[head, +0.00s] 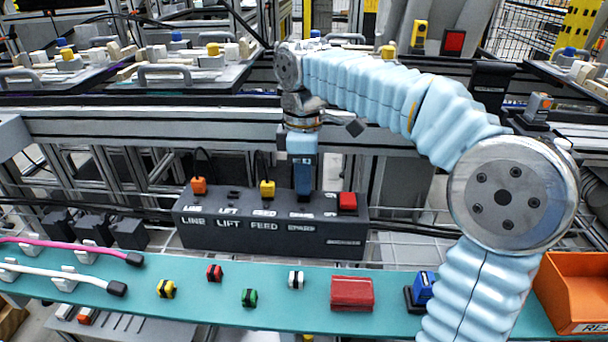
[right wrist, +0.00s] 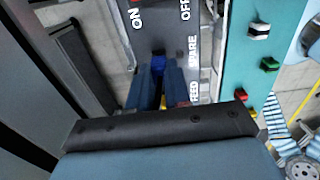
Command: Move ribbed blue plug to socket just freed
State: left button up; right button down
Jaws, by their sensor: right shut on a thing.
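My right gripper (head: 303,188) points down at the SPARE place of the dark socket box (head: 275,235). In the right wrist view the gripper (right wrist: 156,82) is shut on the blue plug (right wrist: 158,62), which shows between its fingertips at the box top. I cannot make out the plug's ribs or how deep it sits. The LIFT socket (head: 233,194) looks empty. An orange plug (head: 199,186) stands at LINE and a yellow plug (head: 267,189) at FEED, close beside my gripper. My left gripper is out of view.
A red switch (head: 347,201) stands on the box's right end. The teal shelf (head: 205,308) in front carries small coloured parts, a red block (head: 352,293) and cables (head: 70,248). An orange bin (head: 572,290) is at the right. Rails run behind the box.

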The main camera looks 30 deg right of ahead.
jog(key=shift+f+b, duration=0.3)
jog(key=shift+f, duration=0.1)
dwell(0.4)
jog(key=c, duration=1)
grip_release()
notch_tip(320, 180, up, 14)
jog(key=p, duration=0.4)
